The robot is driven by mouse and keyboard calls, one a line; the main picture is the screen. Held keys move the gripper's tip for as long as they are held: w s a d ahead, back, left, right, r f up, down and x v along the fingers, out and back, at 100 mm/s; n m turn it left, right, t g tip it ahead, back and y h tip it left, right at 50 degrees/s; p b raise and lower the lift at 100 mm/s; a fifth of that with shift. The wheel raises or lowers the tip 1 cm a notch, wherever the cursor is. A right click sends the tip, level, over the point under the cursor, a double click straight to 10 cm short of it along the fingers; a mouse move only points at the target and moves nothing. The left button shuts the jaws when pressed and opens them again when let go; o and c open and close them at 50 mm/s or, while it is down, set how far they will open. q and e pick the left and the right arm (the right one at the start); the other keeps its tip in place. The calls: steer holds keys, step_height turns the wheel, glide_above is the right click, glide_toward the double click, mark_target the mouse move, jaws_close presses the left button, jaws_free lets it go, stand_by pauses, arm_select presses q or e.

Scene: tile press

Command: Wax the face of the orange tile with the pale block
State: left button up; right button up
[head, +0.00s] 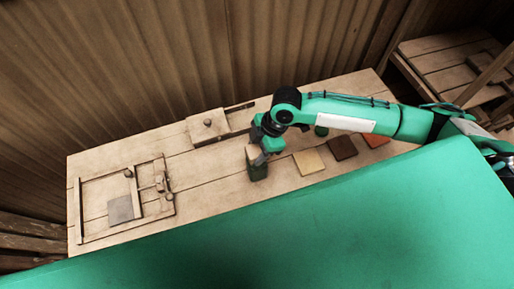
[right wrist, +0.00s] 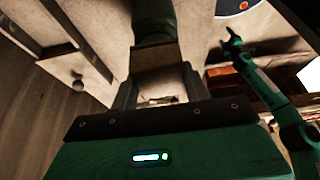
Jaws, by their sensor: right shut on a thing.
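My right gripper (head: 259,154) is shut on the pale block (head: 252,151), just above a dark green block-shaped piece (head: 258,172) on the table. In the right wrist view the pale block (right wrist: 160,84) sits between the fingers, and the dark green piece (right wrist: 152,25) is right beyond it. I cannot tell whether the two touch. The tile that looks most orange (head: 376,140) lies flat at the right of the table, partly behind my right arm. My left gripper (right wrist: 232,42) seems to show small in the right wrist view; its jaws are unclear.
A tan tile (head: 308,162) and a dark brown tile (head: 342,148) lie right of the gripper. A green round piece (head: 321,131) is under my arm. A knobbed wooden box (head: 208,130) stands behind; a wooden frame (head: 79,210) with a grey tile (head: 120,209) is at left.

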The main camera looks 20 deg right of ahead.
mark_target(257, 150)
steer(key=shift+f, duration=0.4)
steer(key=shift+s+f, duration=0.1)
stand_by(1.9)
step_height(257, 150, up, 7)
steer(key=p, duration=0.7)
stand_by(0.8)
